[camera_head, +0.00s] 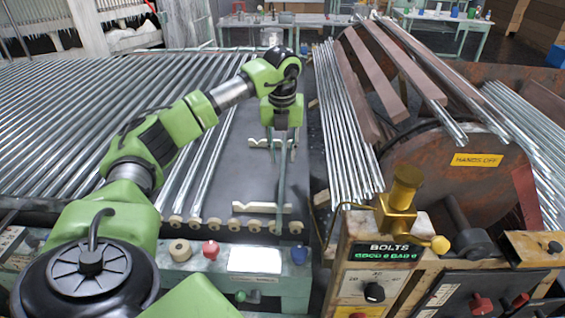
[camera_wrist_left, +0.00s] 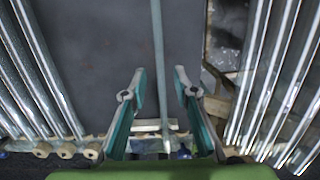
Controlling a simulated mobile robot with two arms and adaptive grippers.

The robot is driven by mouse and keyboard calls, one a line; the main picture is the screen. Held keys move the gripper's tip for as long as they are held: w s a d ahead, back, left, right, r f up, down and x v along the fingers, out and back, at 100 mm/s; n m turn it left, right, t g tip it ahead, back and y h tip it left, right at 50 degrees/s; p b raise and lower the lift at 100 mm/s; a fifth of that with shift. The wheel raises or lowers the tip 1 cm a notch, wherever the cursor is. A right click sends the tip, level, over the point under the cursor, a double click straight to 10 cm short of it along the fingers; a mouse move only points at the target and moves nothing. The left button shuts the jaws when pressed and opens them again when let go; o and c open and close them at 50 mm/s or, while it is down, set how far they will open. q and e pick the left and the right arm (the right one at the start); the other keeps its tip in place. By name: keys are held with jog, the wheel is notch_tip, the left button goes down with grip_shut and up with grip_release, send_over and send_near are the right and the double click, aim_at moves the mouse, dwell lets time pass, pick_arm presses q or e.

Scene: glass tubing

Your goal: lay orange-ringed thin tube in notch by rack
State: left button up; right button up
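A thin grey-green tube (camera_head: 281,195) runs front to back over the dark flat panel, beside the rack of tubes. It also shows in the left wrist view (camera_wrist_left: 158,50), passing between my left gripper's fingers. An orange ring on it cannot be made out. My left gripper (camera_wrist_left: 159,78) points down over the tube, its teal fingers apart with a gap on both sides of the tube. It also shows in the head view (camera_head: 282,150). A cream notched bar (camera_head: 250,207) lies near the tube's front end, another (camera_head: 258,143) farther back. Whether the tube sits in a notch is unclear. My right gripper is out of view.
A rack of parallel metal tubes (camera_head: 70,120) fills the left. More metal tubes (camera_head: 340,120) lie right of the panel. Cream rollers (camera_head: 254,226) line the front edge, before a green control box (camera_head: 180,268). A bolts machine (camera_head: 390,250) stands front right.

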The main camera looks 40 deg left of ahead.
aim_at(283, 171)
pick_arm(q)
notch_tip(283, 171, up, 9)
jog(key=b, duration=0.1)
jog(key=shift+s+d+f, duration=0.15)
jog(key=shift+s+d, duration=0.2)
jog(key=shift+s, duration=0.05)
jog(key=shift+f, duration=0.1)
dwell(0.3)
